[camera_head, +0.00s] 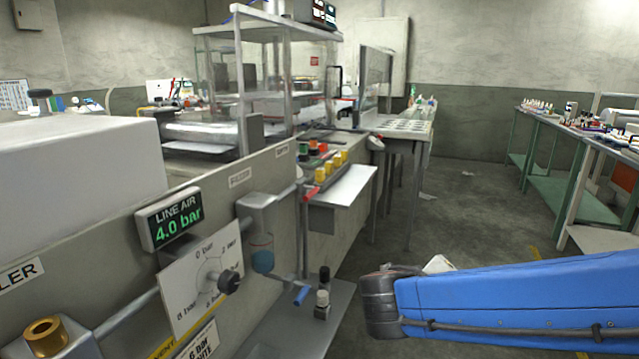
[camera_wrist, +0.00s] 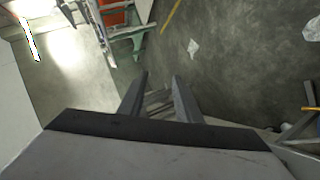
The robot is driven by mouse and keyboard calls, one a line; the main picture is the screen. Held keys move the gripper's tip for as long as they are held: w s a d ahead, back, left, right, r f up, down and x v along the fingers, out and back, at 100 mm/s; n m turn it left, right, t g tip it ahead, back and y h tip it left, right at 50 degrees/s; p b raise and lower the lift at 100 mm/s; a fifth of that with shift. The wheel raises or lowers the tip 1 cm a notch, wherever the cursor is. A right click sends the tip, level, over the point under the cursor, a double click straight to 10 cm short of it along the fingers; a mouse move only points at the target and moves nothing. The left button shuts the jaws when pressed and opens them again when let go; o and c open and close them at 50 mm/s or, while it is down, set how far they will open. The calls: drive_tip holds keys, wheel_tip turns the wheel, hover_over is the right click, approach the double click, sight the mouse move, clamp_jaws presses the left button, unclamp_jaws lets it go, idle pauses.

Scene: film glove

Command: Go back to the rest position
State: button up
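My gripper (camera_wrist: 160,100) shows in the wrist view with its two fingers apart and nothing between them. It points down toward the grey floor. In the head view my blue arm reaches in from the right edge, and its dark joint is near the lower middle. The gripper itself cannot be made out in the head view.
A machine with a "LINE AIR 4.0 bar" display (camera_head: 171,219) and a dial plate (camera_head: 203,278) fills the left. A low shelf (camera_head: 318,327) holds small bottles (camera_head: 322,304). Green benches (camera_head: 548,150) stand right. The floor (camera_head: 465,210) between is mostly clear, with paper scraps (camera_wrist: 193,48).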

drive_tip(key=s+d+f+m+g+y, duration=0.25)
drive_tip(key=s+d+f+g, duration=0.4)
drive_tip(key=s, duration=0.35)
drive_tip(key=s+a+m+t+y, duration=0.2)
drive_tip(key=s+a+y, duration=0.2)
drive_tip(key=s+y, duration=0.2)
drive_tip(key=shift+s+a+r+y, duration=0.2)
drive_tip(key=shift+a+r+y, duration=0.05)
drive_tip(key=shift+r+y, duration=0.25)
